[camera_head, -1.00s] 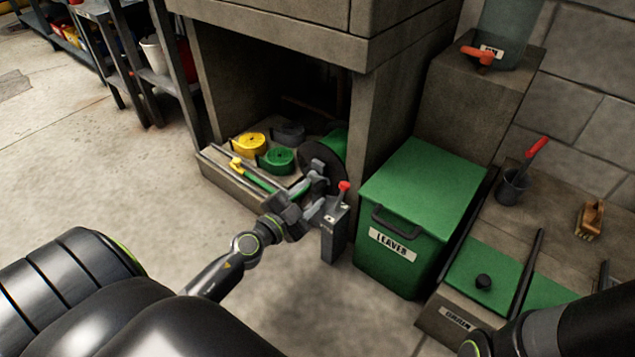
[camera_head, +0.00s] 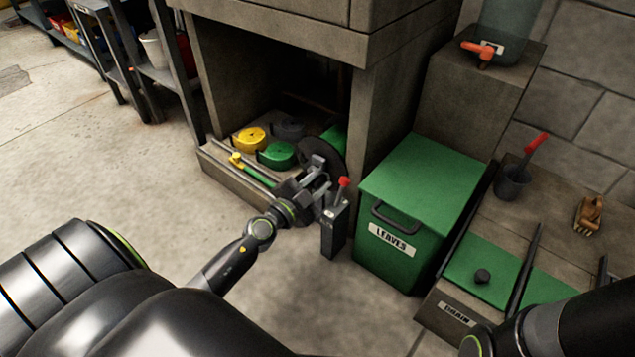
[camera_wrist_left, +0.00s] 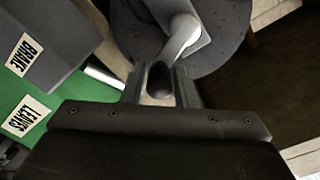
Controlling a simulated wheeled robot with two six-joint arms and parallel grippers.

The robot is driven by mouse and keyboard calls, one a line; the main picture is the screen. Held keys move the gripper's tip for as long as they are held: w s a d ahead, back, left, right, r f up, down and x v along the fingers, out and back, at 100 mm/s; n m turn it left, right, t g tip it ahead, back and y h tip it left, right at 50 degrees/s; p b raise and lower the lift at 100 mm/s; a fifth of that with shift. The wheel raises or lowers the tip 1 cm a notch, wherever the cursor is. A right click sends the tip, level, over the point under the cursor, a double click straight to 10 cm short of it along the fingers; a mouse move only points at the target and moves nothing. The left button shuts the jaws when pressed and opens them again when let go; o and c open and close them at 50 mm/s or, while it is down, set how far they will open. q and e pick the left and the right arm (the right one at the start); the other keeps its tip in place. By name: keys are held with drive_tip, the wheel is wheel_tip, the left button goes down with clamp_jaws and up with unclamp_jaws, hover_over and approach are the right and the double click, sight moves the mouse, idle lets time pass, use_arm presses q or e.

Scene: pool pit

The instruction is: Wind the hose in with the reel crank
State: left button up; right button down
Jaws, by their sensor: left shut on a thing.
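The hose reel shows as a dark round disc (camera_head: 324,153) with green hose (camera_head: 337,134) behind it, at the right side of the low opening. My left gripper (camera_head: 318,186) is in front of the disc, shut on the crank handle. In the left wrist view the dark handle (camera_wrist_left: 160,80) sits between the fingers, and the pale crank arm (camera_wrist_left: 182,38) runs up to the grey disc (camera_wrist_left: 222,52). A grey brake box (camera_head: 334,232) with a red-tipped lever (camera_head: 343,183) stands just right of the gripper. My right gripper is not in view.
A green LEAVES bin (camera_head: 410,220) stands right of the brake box. The floor at left is clear.

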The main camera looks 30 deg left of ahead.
use_arm(q)
drive_tip(key=shift+s+f, duration=0.1)
drive_tip(key=shift+f, duration=0.2)
idle(0.5)
drive_tip(key=f+m, duration=0.1)
drive_tip(key=m, duration=0.2)
drive_tip(key=shift+d+f+m+b, duration=0.15)
drive_tip(key=shift+f+m+b, duration=0.2)
drive_tip(key=shift+m+b, duration=0.05)
drive_tip(key=m, duration=0.1)
drive_tip(key=f+m+b, duration=0.1)
drive_tip(key=m, duration=0.1)
drive_tip(key=shift+f, duration=0.25)
drive_tip(key=shift+w+a+f+m+y+b, duration=0.25)
drive_tip(key=shift+a+m+b, duration=0.85)
drive_tip(key=shift+m, duration=2.65)
drive_tip(key=shift+a+f+m+b, duration=0.4)
drive_tip(key=shift+a+m+b, duration=0.7)
drive_tip(key=shift+m, duration=2.6)
drive_tip(key=shift+w+a+f+m+y+b, duration=0.15)
drive_tip(key=shift+a+f+m+b, duration=0.35)
drive_tip(key=shift+a+m, duration=2.15)
drive_tip(key=shift+d+r+m, duration=0.15)
drive_tip(key=shift+d+m, duration=0.95)
drive_tip(key=shift+m, duration=0.1)
